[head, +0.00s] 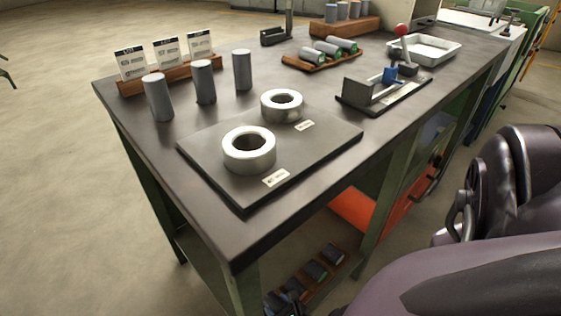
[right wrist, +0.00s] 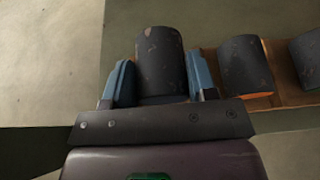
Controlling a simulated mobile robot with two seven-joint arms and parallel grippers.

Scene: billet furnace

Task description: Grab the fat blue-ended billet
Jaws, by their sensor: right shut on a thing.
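In the right wrist view my right gripper (right wrist: 160,68) is shut on a thick dark grey billet (right wrist: 160,58) with a scuffed side. One blue finger is on each side of it. The colour of its ends does not show in this view. In the head view several billets (head: 316,270) lie in a wooden rack (head: 345,259) on the lower shelf, some with blue and one with green ends. My right arm comes in at the lower right. My left gripper is not in view.
In the wrist view two more dark billets (right wrist: 245,67) sit close to the right, in the orange-brown rack. The bench top (head: 290,206) and its green leg (head: 375,225) stand close to the lower rack. On top are three upright grey cylinders (head: 204,82) and two white rings (head: 249,150).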

